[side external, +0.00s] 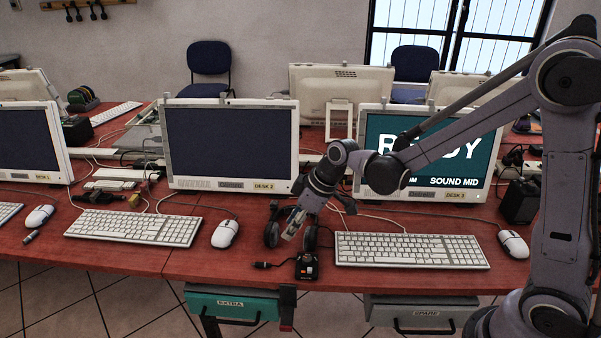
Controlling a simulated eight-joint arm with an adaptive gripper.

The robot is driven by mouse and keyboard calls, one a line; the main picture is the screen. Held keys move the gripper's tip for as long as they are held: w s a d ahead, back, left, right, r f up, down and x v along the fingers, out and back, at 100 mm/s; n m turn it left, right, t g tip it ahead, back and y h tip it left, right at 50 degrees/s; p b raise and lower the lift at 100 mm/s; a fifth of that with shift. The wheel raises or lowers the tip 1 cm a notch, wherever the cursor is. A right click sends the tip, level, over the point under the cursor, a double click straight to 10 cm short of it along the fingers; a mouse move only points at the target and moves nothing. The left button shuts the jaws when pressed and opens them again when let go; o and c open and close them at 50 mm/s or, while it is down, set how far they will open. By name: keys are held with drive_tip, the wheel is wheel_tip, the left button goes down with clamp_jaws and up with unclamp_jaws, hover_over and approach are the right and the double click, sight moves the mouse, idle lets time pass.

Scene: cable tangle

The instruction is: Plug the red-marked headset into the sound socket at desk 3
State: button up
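The desk 3 monitor (378,128) shows "READY" and "SOUND MID" on a teal screen. My gripper (291,228) points down and left, low over the red desk, left of the desk 3 keyboard. I cannot make out a red mark or whether the fingers hold anything. A small black box (306,266) sits at the desk's front edge. A dark plug-like end (262,265) lies just left of it. I cannot tell whether they are joined.
A white keyboard (410,250) and mouse (514,244) lie right of the gripper. The desk 2 monitor (232,145), keyboard (133,227) and mouse (225,234) stand left. Loose cables cross the desk. Drawers marked "EXTRA" (232,316) and "SPARE" (425,325) hang below the front edge.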

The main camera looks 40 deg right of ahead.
drive_tip(key=n, duration=0.2)
approach(264, 263)
drive_tip(key=shift+g+y, duration=0.3)
drive_tip(key=shift+d+x, duration=0.15)
drive_tip(key=shift+x, duration=1.9)
drive_tip(key=shift+d+x, duration=0.1)
drive_tip(key=shift+x, duration=1.9)
drive_tip(key=shift+w, duration=0.2)
clamp_jaws()
drive_tip(key=shift+r, duration=0.1)
wheel_tip(264, 263, up, 7)
